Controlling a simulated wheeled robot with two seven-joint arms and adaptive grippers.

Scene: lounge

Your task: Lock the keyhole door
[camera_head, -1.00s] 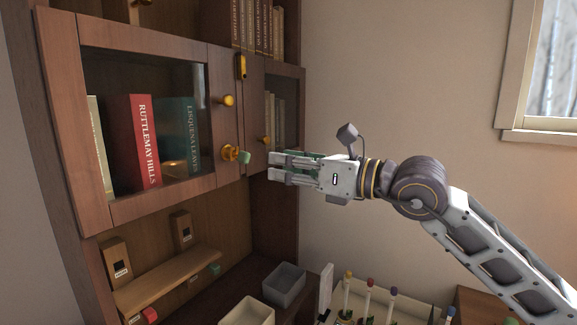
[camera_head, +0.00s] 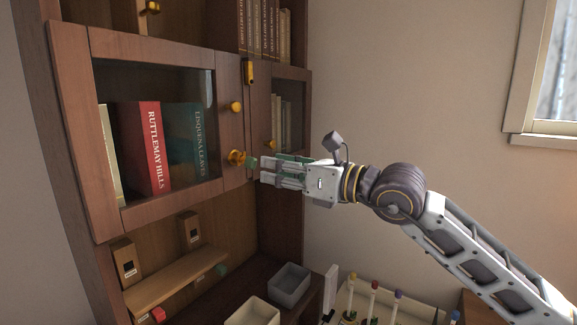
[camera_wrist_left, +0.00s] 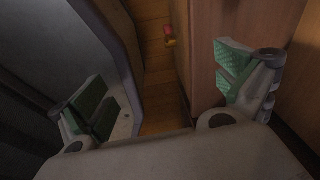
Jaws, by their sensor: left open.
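The glass-fronted cabinet door (camera_head: 150,212) appears shut in the head view. Its brass keyhole (camera_head: 235,157) is at the right side, below a round brass knob (camera_head: 236,107). My left gripper (camera_wrist_left: 165,100) is open and empty in the left wrist view, out of the head view.
A narrower glass door (camera_head: 290,115) is at the right. Below, a small wooden shelf (camera_head: 180,280) has a red piece (camera_head: 157,314) and a green piece (camera_head: 220,269) at its edge. Grey (camera_head: 289,284) and cream (camera_head: 255,312) bins stand lower. Books are behind the glass.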

